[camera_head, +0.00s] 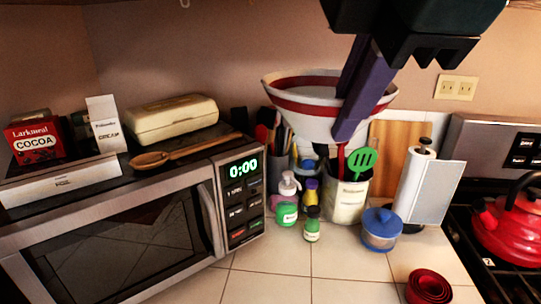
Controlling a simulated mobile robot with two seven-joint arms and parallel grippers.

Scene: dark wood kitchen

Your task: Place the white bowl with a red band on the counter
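The white bowl with a red band (300,102) is up in the air over the back of the counter (275,251), right of the microwave. My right gripper (347,112) reaches down from the top, with one purple finger outside the bowl's near right wall and the other behind the rim. It is shut on that wall. The bowl is roughly upright, and part of its right side is hidden by the fingers. My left gripper is not in view.
A paper towel holder (432,190), red cups (428,287) and a stove with a red kettle (508,228) are right. The microwave (130,235) is left. Front counter tiles are clear.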

